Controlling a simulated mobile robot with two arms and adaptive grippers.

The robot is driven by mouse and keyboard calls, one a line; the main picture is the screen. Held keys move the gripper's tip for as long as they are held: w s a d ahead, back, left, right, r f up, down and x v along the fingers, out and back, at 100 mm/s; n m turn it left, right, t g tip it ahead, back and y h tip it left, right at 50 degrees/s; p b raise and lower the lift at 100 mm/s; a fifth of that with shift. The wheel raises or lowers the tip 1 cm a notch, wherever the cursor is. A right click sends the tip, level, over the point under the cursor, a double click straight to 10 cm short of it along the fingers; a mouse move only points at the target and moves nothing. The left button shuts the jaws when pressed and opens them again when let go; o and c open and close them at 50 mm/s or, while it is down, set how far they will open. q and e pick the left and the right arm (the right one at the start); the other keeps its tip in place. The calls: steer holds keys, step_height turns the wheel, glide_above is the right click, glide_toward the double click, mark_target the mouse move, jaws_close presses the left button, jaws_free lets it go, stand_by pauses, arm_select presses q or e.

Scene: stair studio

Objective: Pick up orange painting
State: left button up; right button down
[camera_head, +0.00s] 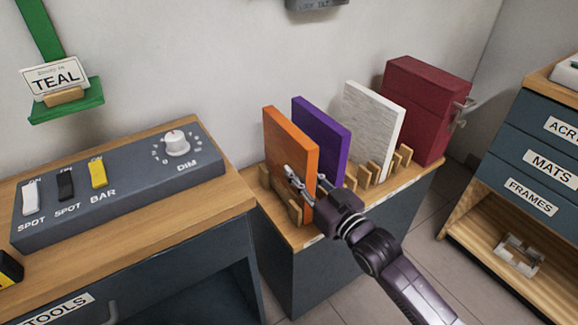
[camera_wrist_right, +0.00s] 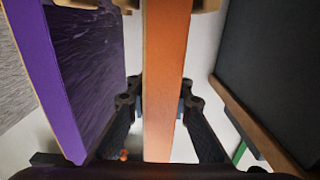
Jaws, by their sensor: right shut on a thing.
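The orange painting (camera_head: 284,146) stands upright in a wooden slotted rack on a narrow cabinet, at the left end of a row of paintings. My right gripper (camera_head: 299,180) reaches it from the front right and is shut on it near its front edge. In the right wrist view the orange painting (camera_wrist_right: 164,80) runs between my two dark fingers (camera_wrist_right: 162,105), one on each side. The painting still sits among the rack's pegs. My left gripper is in neither view.
A purple painting (camera_head: 320,133) stands close beside the orange one, then a white one (camera_head: 370,122) and a dark red box (camera_head: 425,105). A grey switch panel (camera_head: 120,188) lies on the desk to the left. A drawer unit (camera_head: 540,150) stands at right.

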mark_target(301, 137)
steer(key=shift+r, duration=0.1)
stand_by(0.7)
steer(key=shift+r, duration=0.45)
step_height(301, 137, up, 10)
steer(key=p, duration=0.3)
steer(key=shift+d+f, duration=0.1)
steer(key=shift+f, duration=0.1)
step_height(301, 137, up, 8)
steer(key=shift+f+p, duration=0.15)
steer(key=shift+p, duration=0.85)
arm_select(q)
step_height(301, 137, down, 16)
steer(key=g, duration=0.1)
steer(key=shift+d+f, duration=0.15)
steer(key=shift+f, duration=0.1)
arm_select(e)
steer(key=shift+r, duration=0.85)
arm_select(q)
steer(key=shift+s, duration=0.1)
